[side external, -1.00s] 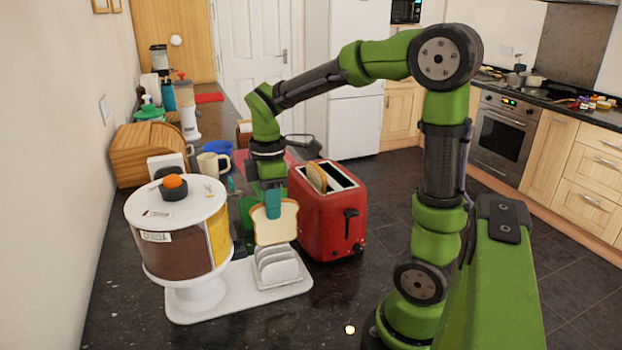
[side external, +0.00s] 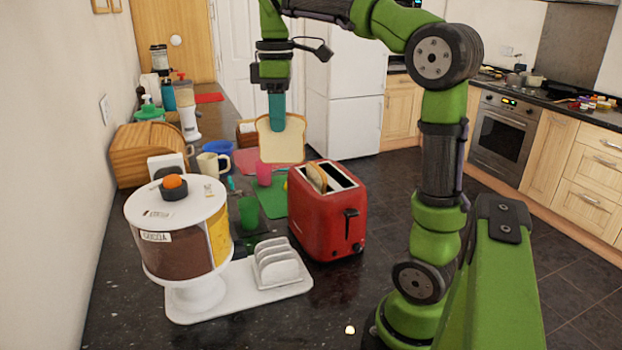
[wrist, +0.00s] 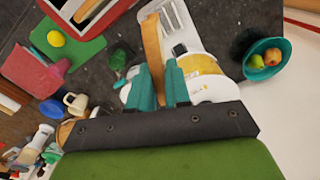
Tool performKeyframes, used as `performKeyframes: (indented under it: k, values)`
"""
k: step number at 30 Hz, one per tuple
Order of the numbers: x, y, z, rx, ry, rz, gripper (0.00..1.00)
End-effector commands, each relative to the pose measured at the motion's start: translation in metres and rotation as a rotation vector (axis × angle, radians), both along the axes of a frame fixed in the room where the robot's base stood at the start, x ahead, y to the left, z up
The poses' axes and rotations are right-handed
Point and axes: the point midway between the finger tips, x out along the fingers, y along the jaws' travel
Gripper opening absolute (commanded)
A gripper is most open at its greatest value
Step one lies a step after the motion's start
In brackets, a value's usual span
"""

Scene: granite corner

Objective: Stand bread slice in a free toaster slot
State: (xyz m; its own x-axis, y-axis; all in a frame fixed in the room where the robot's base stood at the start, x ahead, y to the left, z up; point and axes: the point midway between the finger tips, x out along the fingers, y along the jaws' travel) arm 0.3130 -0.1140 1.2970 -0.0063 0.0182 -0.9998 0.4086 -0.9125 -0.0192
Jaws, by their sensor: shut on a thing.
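My gripper (side external: 277,112) is shut on a bread slice (side external: 281,142), which hangs upright below the teal fingers. The slice is high above the counter, up and left of the toaster in the side view. In the wrist view the slice (wrist: 152,50) shows edge-on between the fingers (wrist: 160,88). The red toaster (side external: 322,222) stands on the counter. One of its slots holds a bread slice (side external: 316,178); the other slot (side external: 340,175) looks empty. The toaster shows only partly at the top of the wrist view (wrist: 85,12).
A white toast rack (side external: 277,265) stands on a white board (side external: 240,290) left of the toaster. A cocoa canister (side external: 180,235) stands beside it. A green cup (side external: 249,212), pink cup (side external: 264,173) and green mat (side external: 272,200) lie behind. A fruit bowl (wrist: 266,60) shows in the wrist view.

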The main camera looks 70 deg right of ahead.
Motion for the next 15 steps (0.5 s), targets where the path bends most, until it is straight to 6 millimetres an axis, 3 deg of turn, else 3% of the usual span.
performKeyframes:
  k: [9, 15]
  values:
    - [-0.017, -0.104, 0.000, -0.004, 0.004, -0.629, 0.00]
    - [-0.038, -0.153, -0.001, -0.012, 0.007, -0.947, 0.00]
